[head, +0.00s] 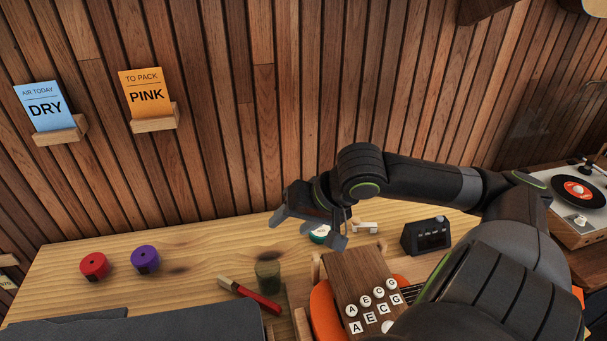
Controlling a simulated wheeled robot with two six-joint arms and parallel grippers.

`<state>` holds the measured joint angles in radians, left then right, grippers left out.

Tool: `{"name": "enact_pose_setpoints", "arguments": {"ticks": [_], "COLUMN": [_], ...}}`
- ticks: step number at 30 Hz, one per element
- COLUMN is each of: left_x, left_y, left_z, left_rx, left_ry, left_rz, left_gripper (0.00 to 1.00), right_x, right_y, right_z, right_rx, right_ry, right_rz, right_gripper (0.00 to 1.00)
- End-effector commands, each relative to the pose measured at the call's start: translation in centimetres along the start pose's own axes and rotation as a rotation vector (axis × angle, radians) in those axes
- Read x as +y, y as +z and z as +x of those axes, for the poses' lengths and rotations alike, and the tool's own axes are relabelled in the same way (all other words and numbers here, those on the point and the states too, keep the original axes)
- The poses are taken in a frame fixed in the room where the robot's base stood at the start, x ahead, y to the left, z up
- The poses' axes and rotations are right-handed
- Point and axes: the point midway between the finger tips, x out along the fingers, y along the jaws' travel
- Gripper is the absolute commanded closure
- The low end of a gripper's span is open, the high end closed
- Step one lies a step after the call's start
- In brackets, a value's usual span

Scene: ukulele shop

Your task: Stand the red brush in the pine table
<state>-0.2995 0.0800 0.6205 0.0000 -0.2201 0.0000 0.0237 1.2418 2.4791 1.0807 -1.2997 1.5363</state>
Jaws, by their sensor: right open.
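The red brush (264,302) lies on the pine table (80,260), its pale head end pointing up and left. A small dark greenish cup (267,277) stands right beside the brush. My right gripper (308,231) is above the table's back part, up and to the right of the cup. My left gripper is not in view.
Red (94,266) and purple (145,259) round pieces sit on the table's left. A wooden headstock with lettered pegs (372,300) and a dark small device (426,236) stand to the right. A teal-and-white item (319,234) lies by the gripper.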

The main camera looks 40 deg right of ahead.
Motion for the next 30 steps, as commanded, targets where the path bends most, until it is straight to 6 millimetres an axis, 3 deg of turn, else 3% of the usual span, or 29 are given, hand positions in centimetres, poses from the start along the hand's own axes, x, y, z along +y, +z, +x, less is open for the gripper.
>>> {"name": "enact_pose_setpoints", "arguments": {"ticks": [3, 10, 30], "left_x": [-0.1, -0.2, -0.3], "left_y": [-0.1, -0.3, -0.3], "left_z": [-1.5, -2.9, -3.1], "left_rx": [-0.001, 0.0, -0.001], "left_ry": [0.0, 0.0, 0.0], "left_rz": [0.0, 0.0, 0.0], "left_gripper": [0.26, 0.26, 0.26], "right_x": [-0.1, -0.1, 0.0], "right_y": [-0.2, -0.1, 0.0], "right_z": [-1.6, -3.1, -3.3], "right_rx": [0.0, 0.0, -0.001], "right_ry": [0.008, 0.004, 0.0], "right_rz": [0.0, 0.0, 0.001], "right_gripper": [0.48, 0.48, 0.48]}}
